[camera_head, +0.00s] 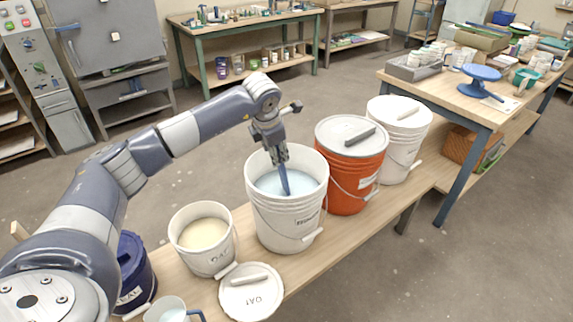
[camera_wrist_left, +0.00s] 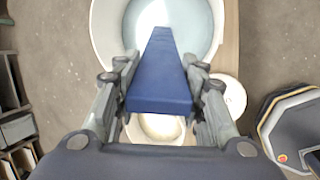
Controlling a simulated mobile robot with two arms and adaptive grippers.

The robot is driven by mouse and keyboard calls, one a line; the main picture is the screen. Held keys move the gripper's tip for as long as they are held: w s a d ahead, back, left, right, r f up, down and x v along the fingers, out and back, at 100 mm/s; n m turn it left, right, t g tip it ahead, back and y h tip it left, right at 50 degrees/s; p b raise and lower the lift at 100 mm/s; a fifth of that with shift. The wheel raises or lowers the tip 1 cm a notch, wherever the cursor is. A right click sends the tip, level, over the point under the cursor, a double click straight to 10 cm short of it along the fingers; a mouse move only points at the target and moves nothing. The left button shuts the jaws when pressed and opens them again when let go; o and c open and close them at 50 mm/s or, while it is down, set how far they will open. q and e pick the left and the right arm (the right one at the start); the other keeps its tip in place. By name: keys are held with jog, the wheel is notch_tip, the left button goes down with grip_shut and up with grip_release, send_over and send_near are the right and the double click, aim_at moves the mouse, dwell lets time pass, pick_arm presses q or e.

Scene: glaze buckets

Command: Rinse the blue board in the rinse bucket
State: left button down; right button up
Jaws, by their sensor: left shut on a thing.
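My left gripper (camera_head: 277,157) is shut on the blue board (camera_head: 284,180), above the open white rinse bucket (camera_head: 285,218). The board hangs down into the bucket, and its lower end reaches the pale blue water (camera_head: 268,184). In the left wrist view the blue board (camera_wrist_left: 162,75) runs away from between the fingers of the left gripper (camera_wrist_left: 162,90), over the bucket's water (camera_wrist_left: 195,25). Whether its far tip is under the surface is hard to tell. My right gripper shows in neither view.
An open bucket of cream glaze (camera_head: 205,235) stands left of the rinse bucket, with a loose white lid (camera_head: 250,298) in front. A lidded orange bucket (camera_head: 349,180) and a lidded white bucket (camera_head: 405,140) stand to the right. A dark blue bucket (camera_head: 137,275) is at the left.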

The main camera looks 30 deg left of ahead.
pick_arm(q)
jog(key=p+v, duration=1.1)
jog(key=v, duration=1)
jog(key=shift+r, duration=0.45)
jog(key=shift+w, duration=0.15)
dwell(0.4)
notch_tip(320, 180, up, 5)
jog(key=p, duration=0.3)
jog(key=shift+f, duration=0.1)
dwell(0.5)
